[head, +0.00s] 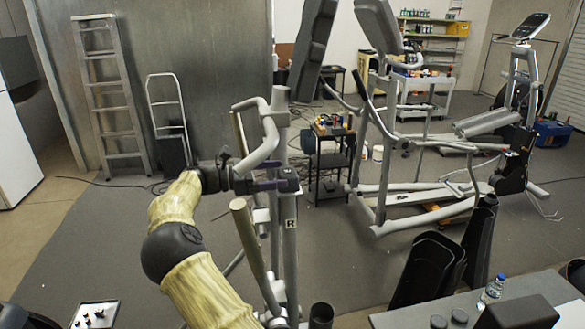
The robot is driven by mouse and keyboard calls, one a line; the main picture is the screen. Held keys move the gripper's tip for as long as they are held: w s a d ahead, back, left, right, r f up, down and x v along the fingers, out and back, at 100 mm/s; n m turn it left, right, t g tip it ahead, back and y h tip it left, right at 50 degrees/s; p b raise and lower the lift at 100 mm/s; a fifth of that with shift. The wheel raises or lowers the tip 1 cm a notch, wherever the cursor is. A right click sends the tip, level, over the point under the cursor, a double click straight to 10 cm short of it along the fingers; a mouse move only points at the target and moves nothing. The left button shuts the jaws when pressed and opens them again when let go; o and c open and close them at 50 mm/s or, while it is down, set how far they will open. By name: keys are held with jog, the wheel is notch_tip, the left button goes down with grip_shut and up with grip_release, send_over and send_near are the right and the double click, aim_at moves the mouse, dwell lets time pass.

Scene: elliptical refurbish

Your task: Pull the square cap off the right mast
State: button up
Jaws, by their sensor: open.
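The right mast (290,235) is a grey upright post with a white "R" label, near the middle of the head view. A small dark cap (289,181) sits at its top; its exact shape is hard to make out. My gripper (275,179) reaches in from the left at the cap's height, with its purple-tinted fingers pointing right. It is open, and its fingertips are at or very close to the cap's left side. I cannot tell whether they touch it or straddle it.
A bent grey handle tube (268,140) rises just behind my gripper, and a tan-gripped bar (247,240) stands left of the mast. Another elliptical (385,185) stands to the right. A bench (395,320) with a bottle (491,291) is at lower right.

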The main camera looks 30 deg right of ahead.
aim_at(293, 171)
jog(key=p+x, duration=0.1)
jog(key=x, duration=0.4)
jog(key=shift+d+p, duration=0.15)
jog(key=shift+p, duration=0.2)
jog(key=c, duration=1.5)
jog(key=shift+r, duration=0.1)
jog(key=shift+r, duration=0.15)
